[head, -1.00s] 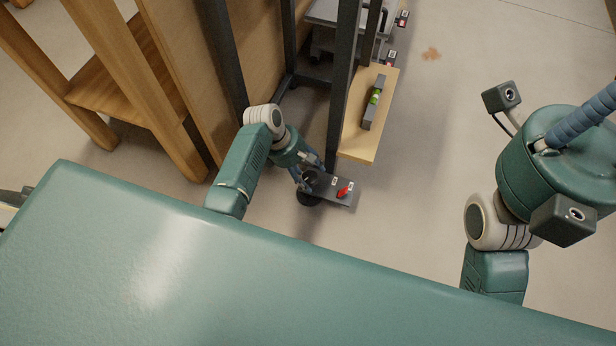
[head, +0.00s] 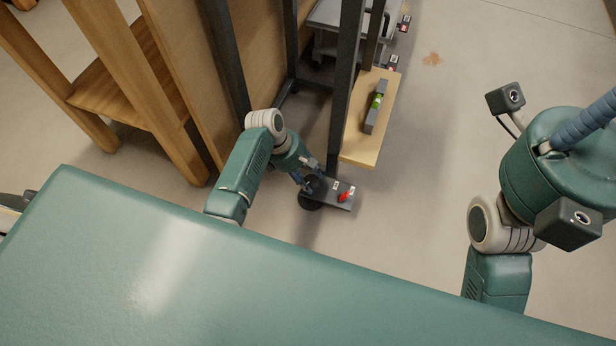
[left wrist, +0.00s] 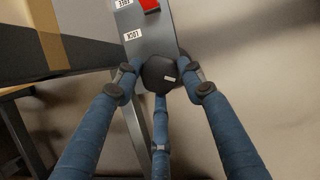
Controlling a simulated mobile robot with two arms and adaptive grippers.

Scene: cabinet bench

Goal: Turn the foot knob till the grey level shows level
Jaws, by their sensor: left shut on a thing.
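The black foot knob (left wrist: 160,72) with a small white mark sits below a grey plate in the left wrist view. My left gripper (left wrist: 162,80) has its blue fingers closed around the knob. In the head view my left gripper (head: 308,180) is low beside the bench leg, at the plate's left end. The grey level (head: 376,106) with a green vial lies on the wooden shelf board (head: 362,150); the bubble is too small to read. My right gripper is out of the picture; only part of that arm shows at the right.
The grey plate (head: 338,193) carries a red lever (head: 346,195) and labels reading FREE and LOCK in the left wrist view. Dark bench posts (head: 343,90) stand close by my left arm. A wooden frame (head: 130,80) stands at the left. The floor to the right is clear.

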